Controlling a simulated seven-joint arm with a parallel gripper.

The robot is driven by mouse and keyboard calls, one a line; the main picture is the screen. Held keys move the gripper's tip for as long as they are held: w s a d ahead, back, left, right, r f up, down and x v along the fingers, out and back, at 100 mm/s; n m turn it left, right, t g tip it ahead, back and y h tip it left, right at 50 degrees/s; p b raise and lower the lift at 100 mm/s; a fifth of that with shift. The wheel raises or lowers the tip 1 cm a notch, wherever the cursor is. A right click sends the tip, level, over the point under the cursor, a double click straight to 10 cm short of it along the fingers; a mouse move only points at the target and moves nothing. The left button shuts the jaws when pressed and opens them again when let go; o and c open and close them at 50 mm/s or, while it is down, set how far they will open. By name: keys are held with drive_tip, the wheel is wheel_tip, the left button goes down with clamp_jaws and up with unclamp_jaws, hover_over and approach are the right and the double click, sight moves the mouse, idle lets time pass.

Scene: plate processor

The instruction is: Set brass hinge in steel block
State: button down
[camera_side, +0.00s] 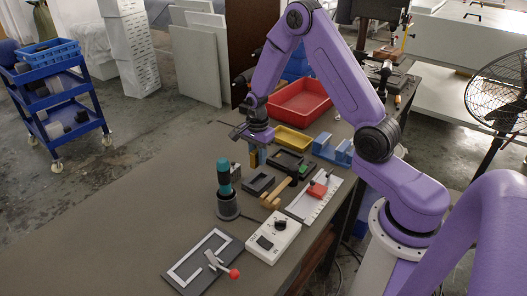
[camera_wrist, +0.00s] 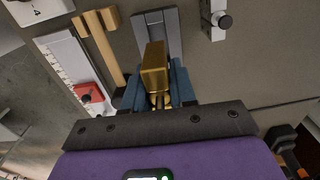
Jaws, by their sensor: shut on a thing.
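The brass hinge (camera_wrist: 155,68) is a golden block-like piece held between the blue fingers of my gripper (camera_wrist: 156,92). In the side view my gripper (camera_side: 259,157) points down over the bench, and the hinge (camera_side: 253,159) shows at its fingers. The steel block (camera_side: 258,183) is a dark grey piece with a recess, lying on the bench just nearer the camera than the gripper. In the wrist view the steel block (camera_wrist: 158,22) lies beyond the hinge, which covers part of it. The hinge appears apart from the block; its exact height is unclear.
A wooden mallet (camera_side: 272,197) and a white ruled board with a red piece (camera_side: 302,204) lie right of the block. A teal-handled tool (camera_side: 224,180) stands in a holder in front. A yellow tray (camera_side: 293,140) and red bin (camera_side: 302,101) are behind. The bench's left side is clear.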

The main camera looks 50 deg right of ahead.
drive_tip(key=shift+f, duration=3.5)
drive_tip(key=shift+f, duration=0.15)
drive_tip(key=shift+c, duration=1.4)
unclamp_jaws()
drive_tip(key=shift+r, duration=4)
drive_tip(key=shift+a+r, duration=0.1)
